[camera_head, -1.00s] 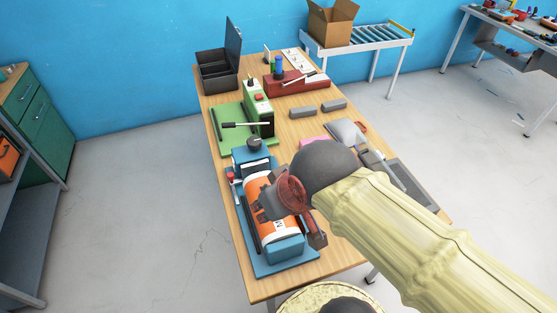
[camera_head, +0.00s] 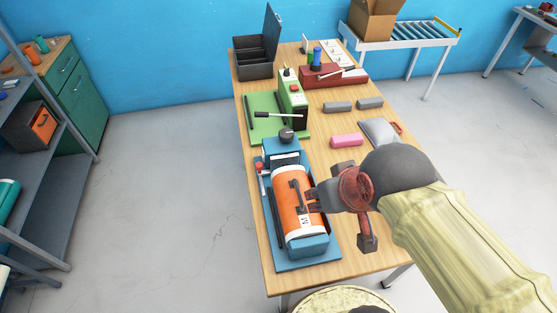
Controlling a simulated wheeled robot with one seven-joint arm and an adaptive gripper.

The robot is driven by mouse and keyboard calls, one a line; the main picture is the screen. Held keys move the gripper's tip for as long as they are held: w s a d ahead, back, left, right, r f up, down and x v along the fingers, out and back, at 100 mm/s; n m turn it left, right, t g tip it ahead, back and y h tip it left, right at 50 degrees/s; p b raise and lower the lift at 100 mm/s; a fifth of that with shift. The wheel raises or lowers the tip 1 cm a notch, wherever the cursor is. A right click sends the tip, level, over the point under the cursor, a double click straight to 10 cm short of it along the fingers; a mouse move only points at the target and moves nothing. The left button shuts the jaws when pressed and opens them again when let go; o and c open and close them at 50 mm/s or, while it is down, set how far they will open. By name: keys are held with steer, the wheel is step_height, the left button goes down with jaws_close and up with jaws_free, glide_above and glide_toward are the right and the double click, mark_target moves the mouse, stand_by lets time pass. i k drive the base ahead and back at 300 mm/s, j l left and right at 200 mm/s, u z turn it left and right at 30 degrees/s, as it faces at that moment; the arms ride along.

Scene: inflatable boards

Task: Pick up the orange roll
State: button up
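The orange roll (camera_head: 288,205) lies lengthwise in a blue fixture (camera_head: 280,266) at the front left of the wooden table. It has white bands, a letter marking at its near end and a dark handle-like piece (camera_head: 299,197) on top. My gripper (camera_head: 313,201) is just right of the roll, with its dark front end close to the roll's right side. I cannot tell whether it touches the roll. The arm and wrist hide part of the gripper, so its finger opening is unclear.
A green press (camera_head: 291,98) stands behind the blue fixture. A pink block (camera_head: 346,140), two grey blocks (camera_head: 338,106) and a grey pouch (camera_head: 378,132) lie to the right. A black open box (camera_head: 252,65) and a red unit (camera_head: 330,78) are at the back.

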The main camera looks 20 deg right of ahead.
mark_target(290, 183)
steer(key=l+u, duration=0.35)
steer(key=k+l+u, duration=0.1)
steer(key=u, duration=0.2)
steer(key=k+l+u, duration=0.1)
steer(key=u, duration=0.25)
steer(key=l, duration=0.1)
